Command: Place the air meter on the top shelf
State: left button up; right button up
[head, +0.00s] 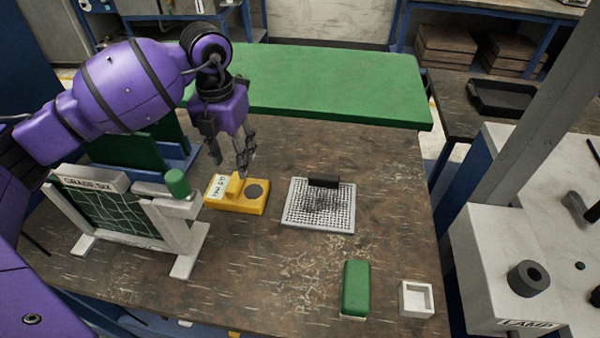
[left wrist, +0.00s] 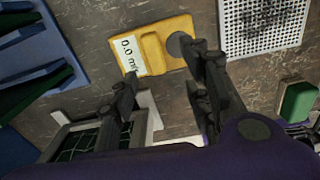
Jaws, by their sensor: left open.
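The air meter (head: 252,207) is a yellow block with a raised rib, a white label and a round grey disc, lying on the brown worktable. In the left wrist view the air meter (left wrist: 152,47) shows a label that appears to read 0.0 m/s. My left gripper (head: 231,160) is open and empty, pointing down just above and behind the air meter in the head view. In the left wrist view its fingers (left wrist: 166,78) are apart, with the air meter beyond them. A raised green-topped shelf (head: 330,75) spans the back of the table. My right gripper is not in view.
A framed green grid board (head: 112,212) stands left of the meter, with a blue rack (head: 180,165) behind it. A white perforated plate (head: 320,215) lies to the right. A green block (head: 355,289) and small white box (head: 416,298) sit at front right. The green top looks clear.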

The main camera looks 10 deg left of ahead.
aim_at(234, 181)
pick_arm(q)
jog(key=shift+s+a+f, duration=0.1)
jog(key=shift+a+f, duration=0.15)
jog(key=shift+a+f+n, duration=0.15)
jog(key=shift+a+f, duration=0.05)
jog(key=shift+f, duration=0.3)
jog(key=shift+a+f+n, duration=0.15)
jog(key=shift+f, duration=0.3)
jog(key=shift+d+f, duration=0.15)
jog(key=shift+f, duration=0.45)
notch_tip(234, 181, down, 5)
jog(key=shift+r+p, duration=0.2)
jog(key=shift+p, duration=0.2)
grip_shut()
jog(key=shift+w, duration=0.2)
